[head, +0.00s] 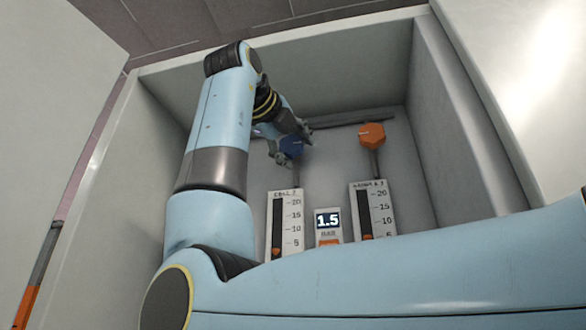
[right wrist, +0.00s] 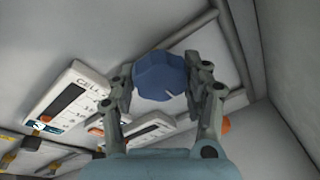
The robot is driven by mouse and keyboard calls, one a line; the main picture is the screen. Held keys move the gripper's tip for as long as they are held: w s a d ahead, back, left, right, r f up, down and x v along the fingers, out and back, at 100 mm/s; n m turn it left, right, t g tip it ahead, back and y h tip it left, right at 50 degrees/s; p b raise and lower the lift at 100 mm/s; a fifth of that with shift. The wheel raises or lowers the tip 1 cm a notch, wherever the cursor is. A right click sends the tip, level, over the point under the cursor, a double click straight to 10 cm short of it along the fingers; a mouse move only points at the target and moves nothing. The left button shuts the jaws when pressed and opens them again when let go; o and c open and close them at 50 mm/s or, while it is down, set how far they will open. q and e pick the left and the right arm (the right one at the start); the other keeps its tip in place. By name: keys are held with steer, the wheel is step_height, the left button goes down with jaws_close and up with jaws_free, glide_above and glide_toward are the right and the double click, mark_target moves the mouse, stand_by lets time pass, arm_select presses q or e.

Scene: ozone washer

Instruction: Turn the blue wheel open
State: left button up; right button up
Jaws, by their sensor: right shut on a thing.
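The blue wheel (head: 292,147) is on the back wall of the open cabinet, above the left gauge, partly hidden by my right gripper (head: 290,141). In the right wrist view the blue wheel (right wrist: 160,76) sits between the two fingers of the right gripper (right wrist: 160,88), which are shut on its sides. A small light mark shows on the wheel's face near its lower right edge. My left gripper is not in view.
An orange wheel (head: 372,135) is to the right, above the right gauge (head: 374,209). The left gauge (head: 285,222) stands below the blue wheel. A small display (head: 328,220) between the gauges reads 1.5. Cabinet side walls (head: 465,140) close in the space.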

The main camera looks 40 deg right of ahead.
steer(key=shift+f, duration=0.15)
steer(key=o, duration=1.1)
steer(key=shift+w, duration=0.1)
steer(key=shift+o, duration=0.3)
